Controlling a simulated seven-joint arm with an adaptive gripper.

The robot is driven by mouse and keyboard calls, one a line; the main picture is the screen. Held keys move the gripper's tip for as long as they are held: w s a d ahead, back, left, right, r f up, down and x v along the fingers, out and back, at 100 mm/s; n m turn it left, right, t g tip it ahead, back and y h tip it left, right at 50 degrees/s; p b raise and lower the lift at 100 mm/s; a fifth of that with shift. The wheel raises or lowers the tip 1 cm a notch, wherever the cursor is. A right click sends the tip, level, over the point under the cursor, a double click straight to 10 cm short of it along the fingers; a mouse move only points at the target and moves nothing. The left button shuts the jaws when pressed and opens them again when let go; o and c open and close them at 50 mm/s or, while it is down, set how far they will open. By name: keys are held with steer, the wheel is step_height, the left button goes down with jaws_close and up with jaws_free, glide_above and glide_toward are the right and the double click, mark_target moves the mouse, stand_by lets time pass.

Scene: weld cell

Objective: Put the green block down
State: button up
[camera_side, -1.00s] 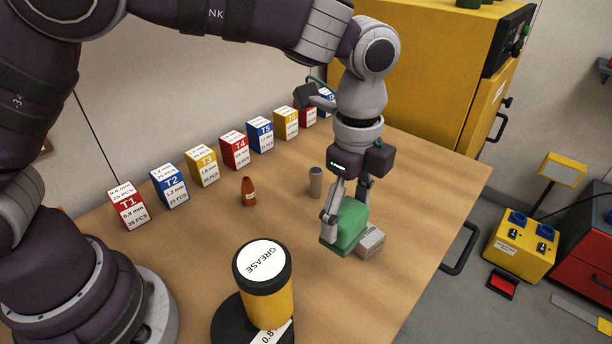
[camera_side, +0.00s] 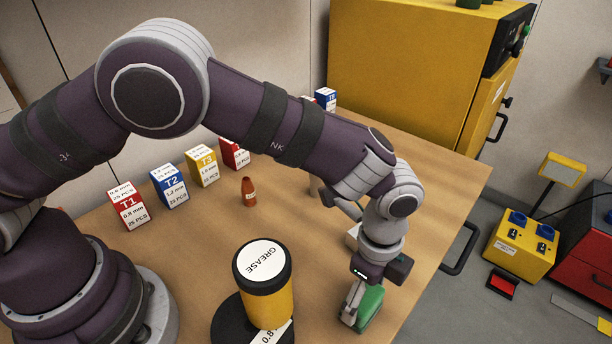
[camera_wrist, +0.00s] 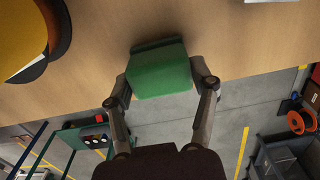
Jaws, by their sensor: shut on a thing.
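The green block (camera_side: 369,309) is between the fingers of my gripper (camera_side: 361,305), near the table's front right edge in the side view. In the wrist view the green block (camera_wrist: 161,74) sits between both fingertips of my gripper (camera_wrist: 161,84), which is shut on it. The block is over the edge zone of the wooden table (camera_wrist: 205,40), with floor showing past the edge. I cannot tell whether its underside touches the table.
A yellow grease tin (camera_side: 264,290) on a dark round base stands left of my gripper. A small red-brown bottle (camera_side: 249,192) and a row of labelled boxes, such as T2 (camera_side: 170,187), stand farther back. A pale box behind my wrist is mostly hidden.

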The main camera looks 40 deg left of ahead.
steer(key=o, duration=1.1)
steer(key=shift+o, duration=0.2)
step_height(320, 180, up, 12)
steer(key=a+r+n+t, duration=0.1)
steer(key=a+r+n, duration=0.4)
steer(key=a, duration=0.2)
steer(key=s+a+n+t, duration=0.2)
steer(key=s+a+n, duration=0.2)
steer(key=a+n, duration=0.2)
steer(key=s+a+r+n+t, duration=0.1)
steer(key=s+a+n+t, duration=0.1)
steer(key=s+a+n, duration=0.2)
steer(key=a+n, duration=0.3)
steer(key=a, duration=0.1)
steer(key=shift+s+a+r+t, duration=0.25)
steer(key=shift+a+t, duration=0.05)
steer(key=shift+a, duration=0.1)
